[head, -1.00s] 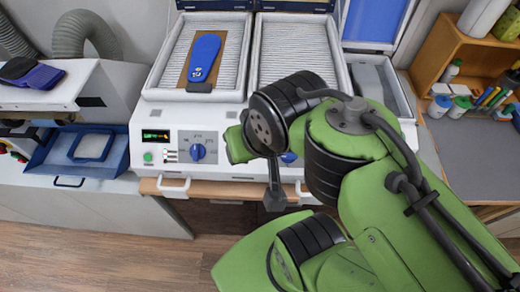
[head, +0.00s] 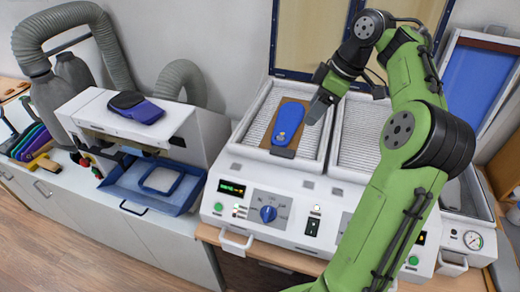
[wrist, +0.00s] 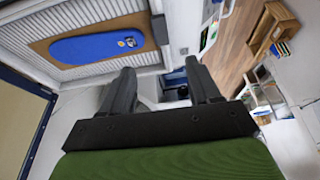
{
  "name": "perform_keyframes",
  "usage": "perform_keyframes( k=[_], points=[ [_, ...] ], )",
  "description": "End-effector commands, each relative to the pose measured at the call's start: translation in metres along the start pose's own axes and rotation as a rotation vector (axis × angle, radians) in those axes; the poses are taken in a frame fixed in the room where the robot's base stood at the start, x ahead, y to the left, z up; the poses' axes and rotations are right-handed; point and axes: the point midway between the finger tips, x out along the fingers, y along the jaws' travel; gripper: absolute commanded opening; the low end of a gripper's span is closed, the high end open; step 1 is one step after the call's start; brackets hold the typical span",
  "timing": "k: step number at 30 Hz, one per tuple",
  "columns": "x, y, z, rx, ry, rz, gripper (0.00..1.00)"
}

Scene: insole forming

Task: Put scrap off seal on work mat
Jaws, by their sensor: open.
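A dark grey scrap (head: 283,152) lies across the front seal of the left forming bed (head: 253,150), at the end of a brown board (head: 294,108) carrying a blue insole (head: 287,122). The scrap also shows in the wrist view (wrist: 160,28), beyond and above the fingers. My gripper (head: 318,106) is over the right side of the left bed, to the right of the insole and apart from the scrap. In the wrist view its two fingers (wrist: 160,82) are spread with nothing between them. I cannot make out the work mat now.
The right forming bed (head: 360,140) is partly hidden by my arm. Raised lid frames (head: 312,35) stand behind the beds. A white grinding machine (head: 140,120) with dark insoles (head: 135,106) on top stands left, above a blue tray (head: 150,185).

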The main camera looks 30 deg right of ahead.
Motion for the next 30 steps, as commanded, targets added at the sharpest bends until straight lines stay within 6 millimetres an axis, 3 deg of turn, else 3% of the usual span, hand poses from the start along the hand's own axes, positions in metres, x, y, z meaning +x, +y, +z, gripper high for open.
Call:
perform_keyframes(
  k=[5,15,20,26,30],
  points=[
    [0.020,0.001,0.002,-0.006,-0.001,-0.001,0.62],
    [0.099,0.002,0.003,-0.002,0.004,0.001,0.62],
    [0.116,0.002,0.003,0.000,0.004,0.002,0.62],
    [0.152,0.001,0.000,-0.001,0.004,0.001,0.62],
    [0.158,0.002,0.000,0.000,0.004,0.004,0.62]
  ],
)
